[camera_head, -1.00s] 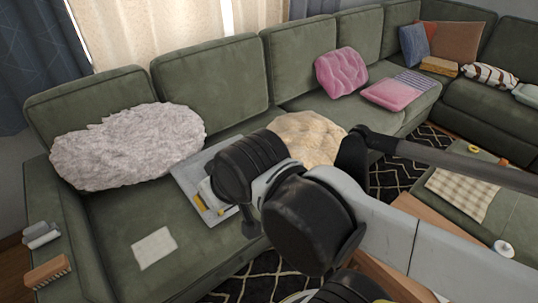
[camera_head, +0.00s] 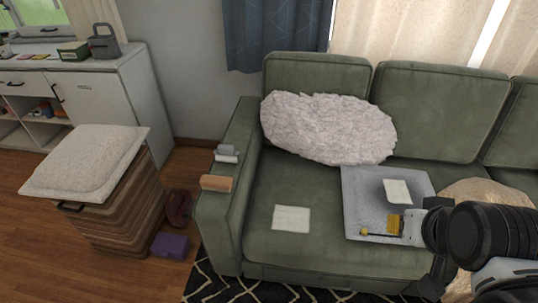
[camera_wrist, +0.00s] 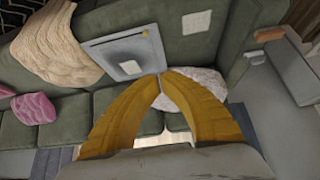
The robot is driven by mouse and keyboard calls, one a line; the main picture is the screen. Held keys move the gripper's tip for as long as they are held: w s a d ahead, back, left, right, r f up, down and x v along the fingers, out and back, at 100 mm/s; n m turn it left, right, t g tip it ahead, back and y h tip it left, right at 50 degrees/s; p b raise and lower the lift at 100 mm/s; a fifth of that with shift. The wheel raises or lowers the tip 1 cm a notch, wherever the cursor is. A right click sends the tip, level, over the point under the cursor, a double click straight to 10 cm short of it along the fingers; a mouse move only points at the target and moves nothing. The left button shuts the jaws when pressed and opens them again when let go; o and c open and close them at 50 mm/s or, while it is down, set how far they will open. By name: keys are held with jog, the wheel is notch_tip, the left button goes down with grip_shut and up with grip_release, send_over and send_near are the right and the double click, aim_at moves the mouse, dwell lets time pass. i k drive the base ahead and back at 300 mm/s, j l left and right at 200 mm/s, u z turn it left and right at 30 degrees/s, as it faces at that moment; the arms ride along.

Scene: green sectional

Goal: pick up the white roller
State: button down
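The white roller (camera_head: 228,153) lies on the left armrest of the green sofa, behind a brown brush (camera_head: 216,183). It looks like a pale cylinder with a grey part. In the wrist view the white roller (camera_wrist: 256,57) shows small at the right, beside the brown brush (camera_wrist: 268,35). My gripper (camera_head: 390,224) is over the grey tray-like panel on the seat, well to the right of the roller. In the wrist view the yellow fingers of my gripper (camera_wrist: 160,77) come together at their tips with nothing seen between them.
The grey panel (camera_head: 358,190) and a white square cloth (camera_head: 291,219) lie on the seat. A fluffy white pillow (camera_head: 328,128) leans on the backrest.

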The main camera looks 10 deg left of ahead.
aim_at(224, 153)
jog(key=i+j+u, duration=0.1)
jog(key=j, duration=0.4)
jog(key=i+j+u, duration=0.1)
jog(key=i+j, duration=0.25)
jog(key=j, duration=0.15)
jog(key=i+j+u, duration=0.1)
jog(key=j, duration=0.35)
jog(key=i+j, duration=0.35)
jog(key=i+j+u, duration=0.15)
jog(key=j, duration=0.4)
jog(key=i, duration=0.1)
